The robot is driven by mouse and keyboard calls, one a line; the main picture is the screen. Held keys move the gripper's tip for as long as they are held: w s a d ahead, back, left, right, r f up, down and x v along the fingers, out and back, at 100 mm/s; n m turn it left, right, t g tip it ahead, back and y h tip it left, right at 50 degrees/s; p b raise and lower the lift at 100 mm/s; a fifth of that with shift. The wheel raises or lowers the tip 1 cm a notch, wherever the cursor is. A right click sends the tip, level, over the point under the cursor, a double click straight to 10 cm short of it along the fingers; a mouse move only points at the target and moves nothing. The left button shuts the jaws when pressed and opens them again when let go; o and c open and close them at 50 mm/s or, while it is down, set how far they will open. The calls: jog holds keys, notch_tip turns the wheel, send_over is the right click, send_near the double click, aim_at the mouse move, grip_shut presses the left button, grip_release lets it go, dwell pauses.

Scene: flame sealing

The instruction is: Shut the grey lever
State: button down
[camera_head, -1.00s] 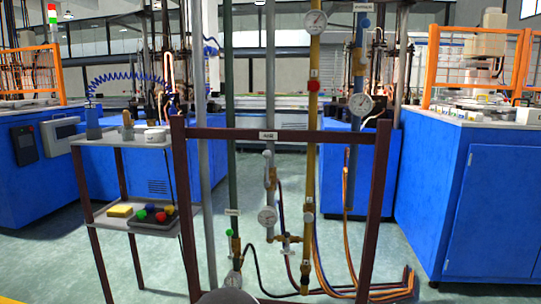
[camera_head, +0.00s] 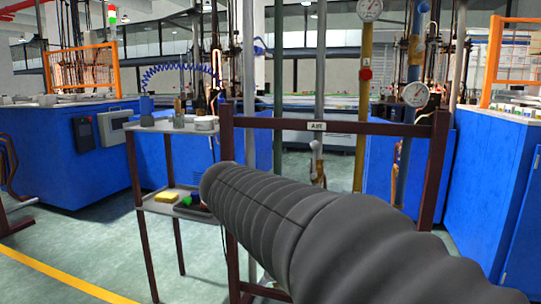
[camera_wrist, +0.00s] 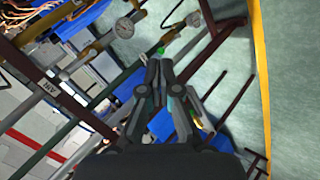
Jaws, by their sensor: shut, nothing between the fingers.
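The AIR pipe (camera_head: 320,80) stands behind the dark red frame in the head view. A pale grey handle-like part (camera_head: 317,148) on this pipe, seemingly the grey lever, shows just above my arm. Its lower part is hidden, and I cannot tell its exact setting. In the wrist view my gripper (camera_wrist: 159,62) is shut and empty, with its fingertips together. A green knob (camera_wrist: 160,50) shows just past the fingertips; I cannot tell whether they touch. I cannot make out the lever in the wrist view. In the head view my arm hides the gripper.
The dark red frame (camera_head: 375,128) crosses in front of the pipes. A yellow pipe (camera_head: 365,110) with a gauge (camera_head: 370,9) and a blue-grey pipe with another gauge (camera_head: 416,94) stand to the right. A shelf cart (camera_head: 150,127) stands left. Open floor lies at the front left.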

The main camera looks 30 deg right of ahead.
aim_at(314, 160)
jog(key=w+d+r+n+h+b, duration=0.1)
jog(key=w+d+r+h, duration=0.2)
jog(key=w, duration=0.3)
jog(key=w+d+r+n+t+h+b, duration=0.1)
jog(key=w+d+r+h, duration=0.2)
jog(key=w+d, duration=0.2)
jog(key=w+d+r+n+h+b, duration=0.1)
jog(key=w+d+r+h+b, duration=0.1)
jog(key=w+d, duration=0.3)
jog(key=w+r, duration=0.1)
jog(key=w, duration=0.3)
jog(key=shift+w+h, duration=0.2)
jog(key=shift+h, duration=0.2)
jog(key=shift+d+r, duration=0.1)
jog(key=s+d+p+x, duration=0.1)
jog(key=s+x, duration=0.1)
jog(key=x, duration=1)
jog(key=shift+d, duration=0.35)
jog(key=shift+s+r, duration=0.15)
jog(key=shift+s+d+m, duration=0.2)
jog(key=shift+m, duration=0.1)
